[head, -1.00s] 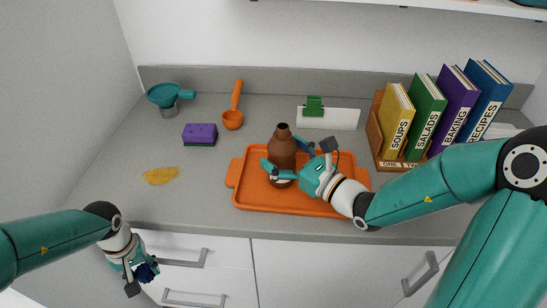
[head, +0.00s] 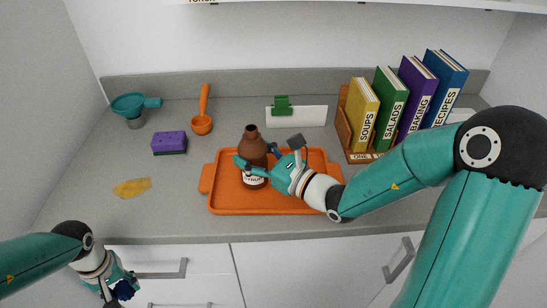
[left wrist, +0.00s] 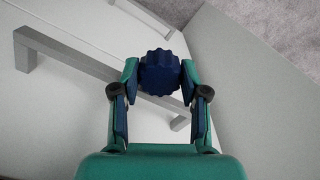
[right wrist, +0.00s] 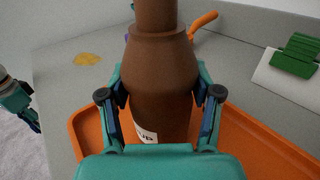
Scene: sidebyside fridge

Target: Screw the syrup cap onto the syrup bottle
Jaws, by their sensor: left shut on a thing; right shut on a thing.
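The brown syrup bottle (head: 254,147) stands upright on the orange tray, with an open, capless neck and a white label partly showing. My right gripper (head: 258,165) is shut around its body; the right wrist view shows a finger on each side of the bottle (right wrist: 160,75). The dark blue, ridged syrup cap (left wrist: 160,72) is held between the fingertips of my left gripper (left wrist: 160,80). In the head view the left gripper (head: 120,287) and cap (head: 124,290) are low at the left, in front of the drawers and below the counter edge, well apart from the bottle.
The orange tray (head: 300,200) lies near the counter's front edge. A yellow spill (head: 132,188), purple sponge (head: 169,142), orange spoon (head: 203,118) and teal funnel (head: 130,104) are to its left. Books (head: 388,105) stand at the right. Drawer handles (head: 165,270) jut out near my left gripper.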

